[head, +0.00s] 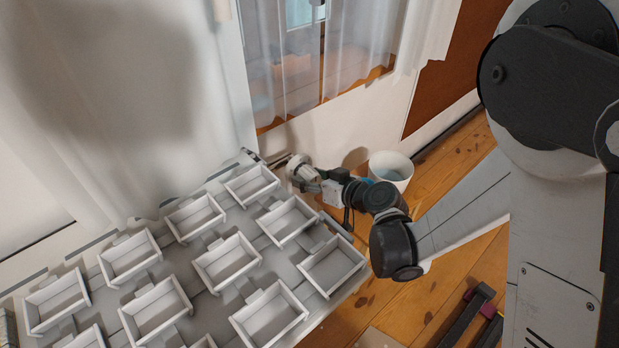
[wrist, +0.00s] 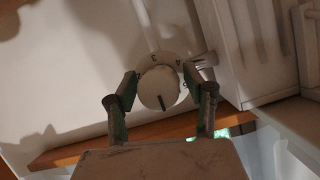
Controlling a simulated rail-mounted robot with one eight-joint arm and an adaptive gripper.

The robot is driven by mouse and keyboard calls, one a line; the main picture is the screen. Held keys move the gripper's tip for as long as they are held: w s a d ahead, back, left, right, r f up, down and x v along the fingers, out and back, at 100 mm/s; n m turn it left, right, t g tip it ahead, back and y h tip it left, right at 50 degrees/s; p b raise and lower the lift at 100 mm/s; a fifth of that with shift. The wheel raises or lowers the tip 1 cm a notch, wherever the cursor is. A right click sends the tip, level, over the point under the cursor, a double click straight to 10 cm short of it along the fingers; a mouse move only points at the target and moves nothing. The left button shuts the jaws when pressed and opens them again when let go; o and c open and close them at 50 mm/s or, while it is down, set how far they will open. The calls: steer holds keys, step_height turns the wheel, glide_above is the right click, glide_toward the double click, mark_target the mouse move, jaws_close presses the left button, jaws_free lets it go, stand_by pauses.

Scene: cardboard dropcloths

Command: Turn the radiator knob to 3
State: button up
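The radiator knob (wrist: 158,89) is a round white dial in the wrist view, with a dark line mark on its face pointing toward the bottom of the picture. A pale ring behind it carries printed numbers; I read 3 at the top, 4 to its right and 5 at the right side. My gripper (wrist: 160,72) has one finger on each side of the knob. Narrow gaps seem to show between fingers and knob, so it looks open around it. In the head view my gripper (head: 298,170) is at the radiator's (head: 245,157) far right end, where the knob is hidden.
A white bucket (head: 391,168) stands on the wooden floor (head: 455,160) right of my gripper. A sheer curtain (head: 350,45) hangs at the window behind. Dark bars (head: 470,312) lie at the lower right.

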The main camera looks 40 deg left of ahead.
steer(key=c, duration=0.8)
steer(key=shift+c, duration=0.2)
steer(key=m+g, duration=0.1)
steer(key=m, duration=0.1)
steer(key=shift+m+g+y, duration=0.3)
steer(key=shift+m+g, duration=0.1)
steer(key=m+g+y, duration=0.1)
steer(key=m, duration=0.2)
steer(key=shift+g, duration=0.4)
steer(key=m+g+y, duration=0.1)
steer(key=m, duration=0.2)
steer(key=shift+m, duration=0.3)
steer(key=shift+r+m+g+y, duration=0.15)
steer(key=shift+m+g+y, duration=0.25)
steer(key=shift+m+y, duration=0.95)
steer(key=shift+m+h, duration=0.35)
steer(key=shift+m, duration=0.2)
